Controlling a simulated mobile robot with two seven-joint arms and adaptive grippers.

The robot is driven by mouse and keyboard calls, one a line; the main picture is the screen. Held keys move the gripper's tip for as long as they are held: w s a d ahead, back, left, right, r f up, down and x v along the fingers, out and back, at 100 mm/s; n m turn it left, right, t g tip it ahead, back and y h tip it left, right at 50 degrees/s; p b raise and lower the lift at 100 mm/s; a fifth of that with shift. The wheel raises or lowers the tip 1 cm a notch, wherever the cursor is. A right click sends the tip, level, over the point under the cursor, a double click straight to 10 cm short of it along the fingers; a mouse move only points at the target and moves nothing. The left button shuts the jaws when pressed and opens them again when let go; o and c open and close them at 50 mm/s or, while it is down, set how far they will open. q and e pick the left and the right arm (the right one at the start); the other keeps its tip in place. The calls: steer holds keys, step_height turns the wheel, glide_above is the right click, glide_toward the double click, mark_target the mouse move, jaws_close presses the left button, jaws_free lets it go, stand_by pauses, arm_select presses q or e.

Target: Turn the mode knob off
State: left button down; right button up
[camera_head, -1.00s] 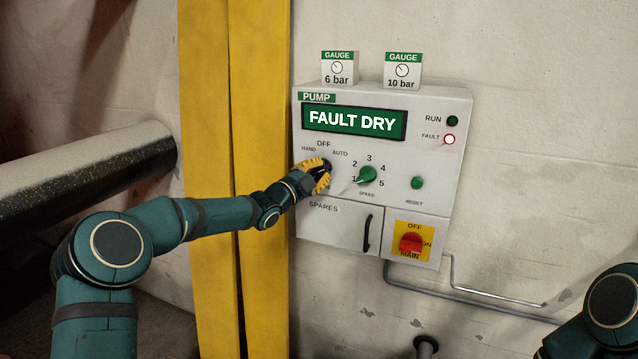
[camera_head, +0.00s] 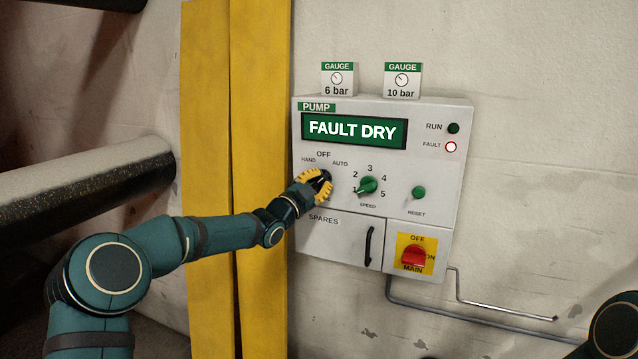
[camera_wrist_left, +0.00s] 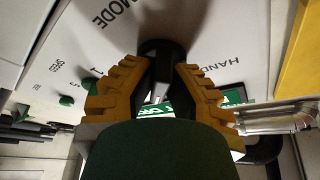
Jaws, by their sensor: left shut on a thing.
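The pump panel (camera_head: 440,115) is a light grey box on the wall, and its display (camera_head: 354,130) reads FAULT DRY. The mode knob sits under the HAND, OFF and AUTO labels, mostly covered by my left gripper (camera_head: 322,183) in the head view. In the left wrist view the dark mode knob (camera_wrist_left: 162,50) stands between the yellow fingers of my left gripper (camera_wrist_left: 163,82), which are shut on it. Which label the knob points to is hidden. Only a dark joint of my right arm shows at the lower right; its gripper is out of view.
To the right of the mode knob are a green speed knob (camera_head: 368,186) and a green reset button (camera_head: 418,193). Below are the spares door (camera_head: 335,237) and the red main switch (camera_head: 414,255). The fault lamp (camera_head: 451,147) looks lit. Yellow posts (camera_head: 262,90) stand left of the panel.

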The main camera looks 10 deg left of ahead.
arm_select(q)
steer(key=c, duration=1)
jaws_free()
steer(key=v, duration=1.2)
